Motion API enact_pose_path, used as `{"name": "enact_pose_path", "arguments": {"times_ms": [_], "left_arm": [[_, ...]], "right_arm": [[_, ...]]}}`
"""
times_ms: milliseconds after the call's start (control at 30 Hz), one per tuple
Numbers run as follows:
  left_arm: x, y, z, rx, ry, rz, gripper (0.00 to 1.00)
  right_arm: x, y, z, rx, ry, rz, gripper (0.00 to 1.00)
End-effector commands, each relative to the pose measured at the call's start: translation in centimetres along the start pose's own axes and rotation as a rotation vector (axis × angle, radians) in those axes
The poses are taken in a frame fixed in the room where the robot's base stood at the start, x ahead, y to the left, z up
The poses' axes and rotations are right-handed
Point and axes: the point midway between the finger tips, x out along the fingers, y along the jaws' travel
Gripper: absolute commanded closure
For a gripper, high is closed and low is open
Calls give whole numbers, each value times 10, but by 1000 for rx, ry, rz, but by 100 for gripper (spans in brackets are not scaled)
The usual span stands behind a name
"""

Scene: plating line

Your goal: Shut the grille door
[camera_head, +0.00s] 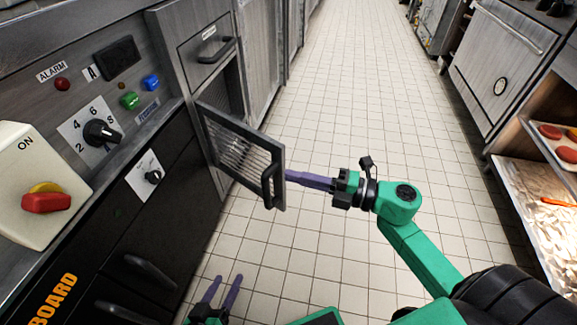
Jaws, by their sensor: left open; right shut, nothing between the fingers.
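The grille door (237,150) stands swung out from the cabinet on the left, part open, with the dark compartment (228,88) showing behind it. It has a dark metal frame, a slatted panel and a black upright handle (268,185) near its free edge. My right gripper (288,176) has its purple fingers shut and empty, with the tips at the door's free edge beside the handle; I cannot tell whether they touch it. My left gripper (222,291) is low in the view, its two purple fingers apart, empty, over the floor and away from the door.
A control panel with a black dial (102,133), a red switch (46,200) and buttons is at the left. A drawer (208,47) sits above the compartment. The tiled floor (335,90) is clear. A counter with trays (545,195) and an oven (498,62) stand at the right.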

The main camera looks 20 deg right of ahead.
Motion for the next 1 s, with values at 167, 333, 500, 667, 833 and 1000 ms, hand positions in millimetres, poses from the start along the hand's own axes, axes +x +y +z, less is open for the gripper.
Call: {"name": "enact_pose_path", "arguments": {"times_ms": [167, 333, 500, 667, 833, 1000], "left_arm": [[4, -3, 8, -5, 10, 0, 39], [10, -7, 18, -11, 28, 0, 39], [12, -8, 22, -13, 39, 0, 39], [12, -8, 23, -14, 39, -1, 39], [12, -8, 23, -14, 39, -1, 39], [12, -9, 24, -14, 40, 0, 39]], "right_arm": [[40, -1, 1, -2, -1, 4, 100], [41, -3, 23, -1, -4, 0, 100], [36, -1, 37, 1, -2, 0, 100], [35, 0, 38, 2, -2, 1, 100], [35, 0, 38, 2, -1, 1, 100], [34, -1, 39, 2, 15, 1, 100]]}}
